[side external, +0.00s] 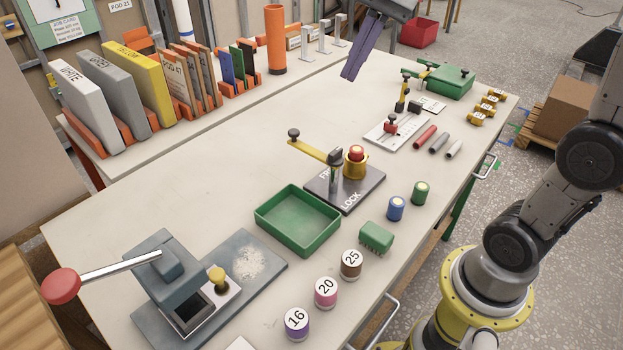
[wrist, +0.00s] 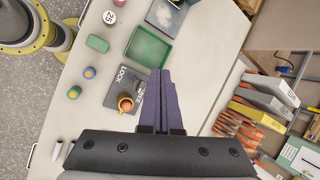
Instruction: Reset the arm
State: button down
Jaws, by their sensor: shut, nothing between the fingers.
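My gripper (side external: 352,74) has purple fingers and hangs in the air above the back part of the white table (side external: 230,160), touching nothing. In the wrist view the fingers (wrist: 160,76) lie together, shut and empty. A lock fixture (side external: 345,188) with a yellow arm and a red-topped yellow cup stands below, nearer the table's middle. The green tray (side external: 297,246) is beside that fixture; it also shows in the wrist view (wrist: 165,47). The fingertips hide part of the lock plate's surroundings in the wrist view.
A lever press (side external: 170,275) stands at the front left. Upright binders (side external: 120,85) and an orange cylinder (side external: 275,40) line the back. Numbered jars (side external: 325,292), small cylinders (side external: 420,193) and a green box (side external: 447,80) lie along the right side. The table's left middle is clear.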

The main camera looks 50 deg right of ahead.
jog(key=s+a+f+n+t+h, duration=0.1)
jog(key=s+f+n, duration=0.15)
jog(key=s, duration=0.35)
jog(key=s+f+n+t+h, duration=0.1)
jog(key=s+f+n+h, duration=0.1)
jog(key=s+n, duration=0.35)
jog(key=s+d+f+n+t+h, duration=0.1)
jog(key=s+d+f+n+h, duration=0.1)
jog(key=f, duration=0.5)
jog(key=s+d+n, duration=0.1)
jog(key=s+n, duration=0.1)
jog(key=shift+d+n, duration=0.2)
jog(key=shift+n, duration=0.2)
